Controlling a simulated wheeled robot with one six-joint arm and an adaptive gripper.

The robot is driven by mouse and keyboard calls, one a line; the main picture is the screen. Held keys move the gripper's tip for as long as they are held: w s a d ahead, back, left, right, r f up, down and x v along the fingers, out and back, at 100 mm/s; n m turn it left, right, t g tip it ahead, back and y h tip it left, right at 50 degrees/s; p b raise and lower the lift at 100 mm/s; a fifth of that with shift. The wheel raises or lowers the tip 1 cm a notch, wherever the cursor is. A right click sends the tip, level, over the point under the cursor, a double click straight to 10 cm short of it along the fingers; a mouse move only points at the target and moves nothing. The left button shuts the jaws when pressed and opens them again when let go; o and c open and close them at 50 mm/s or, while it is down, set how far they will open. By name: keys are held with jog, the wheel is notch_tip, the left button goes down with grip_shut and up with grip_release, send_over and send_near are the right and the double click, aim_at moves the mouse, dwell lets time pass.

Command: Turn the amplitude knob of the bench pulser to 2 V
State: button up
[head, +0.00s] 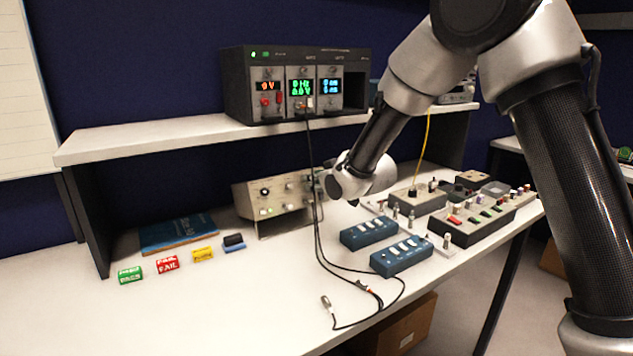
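The amplitude knob cannot be picked out, and no knob setting is readable. My gripper's fingers are hidden behind the wrist, so contact with a knob cannot be seen.
A black rack unit (237,85) with red, green and blue displays stands on the shelf (150,141). A black cable hangs from it onto the bench. Blue switch boxes (402,255) and grey boxes crowd the right. The front left bench is clear beyond the small coloured blocks (167,264).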

grip_shut()
jog(key=shift+m, duration=4.9)
jog(key=shift+o, duration=2.1)
grip_release()
